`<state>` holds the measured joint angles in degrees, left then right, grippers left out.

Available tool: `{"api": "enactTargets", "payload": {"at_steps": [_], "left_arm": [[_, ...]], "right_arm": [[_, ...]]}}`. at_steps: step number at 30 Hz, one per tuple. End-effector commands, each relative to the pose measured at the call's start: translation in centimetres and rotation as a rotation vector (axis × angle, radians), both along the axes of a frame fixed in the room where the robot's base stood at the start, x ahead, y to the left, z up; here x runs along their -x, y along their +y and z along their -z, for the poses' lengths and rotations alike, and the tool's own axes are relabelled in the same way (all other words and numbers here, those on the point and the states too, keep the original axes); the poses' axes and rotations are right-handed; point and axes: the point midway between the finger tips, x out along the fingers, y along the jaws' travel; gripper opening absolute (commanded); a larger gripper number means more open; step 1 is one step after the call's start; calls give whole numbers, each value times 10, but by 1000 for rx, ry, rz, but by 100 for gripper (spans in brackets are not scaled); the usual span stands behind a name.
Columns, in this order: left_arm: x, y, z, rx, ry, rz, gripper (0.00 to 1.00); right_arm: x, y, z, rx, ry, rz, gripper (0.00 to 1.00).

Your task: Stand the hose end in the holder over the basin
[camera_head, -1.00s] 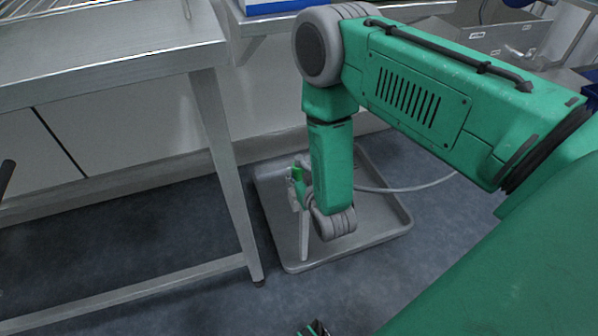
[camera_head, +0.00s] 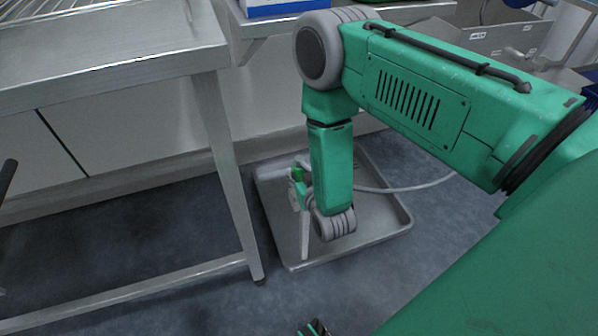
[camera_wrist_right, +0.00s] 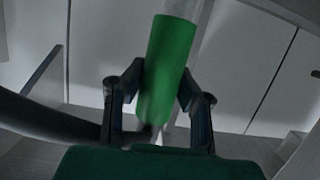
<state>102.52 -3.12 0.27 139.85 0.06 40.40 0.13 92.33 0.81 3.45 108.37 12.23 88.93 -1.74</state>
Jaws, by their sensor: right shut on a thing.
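The hose end shows as a small green sleeve (camera_head: 298,174) in the head view, over the left part of the basin. My right gripper (camera_head: 296,190) is there, partly hidden by my forearm. In the right wrist view the green sleeve (camera_wrist_right: 167,65) stands slightly tilted between the two fingers of my right gripper (camera_wrist_right: 160,100), which is shut on it. A pale section continues above the sleeve. A pale upright post (camera_head: 305,235), perhaps the holder, stands in the grey basin (camera_head: 375,228); its top is hidden. A small dark and green part at the bottom edge may be my left gripper (camera_head: 314,328).
The grey hose (camera_head: 415,187) runs from behind my forearm to the right across the basin rim. A steel table (camera_head: 110,70) with a leg (camera_head: 228,175) stands left of the basin. Dark floor (camera_head: 140,240) is free under the table.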

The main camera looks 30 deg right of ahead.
Motion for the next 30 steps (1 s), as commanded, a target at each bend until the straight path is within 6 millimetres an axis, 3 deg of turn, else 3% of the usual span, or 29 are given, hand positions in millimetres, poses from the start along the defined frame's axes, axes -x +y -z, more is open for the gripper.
{"api": "enactTargets", "payload": {"at_steps": [30], "left_arm": [[0,0,18,0,0,0,40]], "right_arm": [[0,0,26,0,-1,0,0]]}}
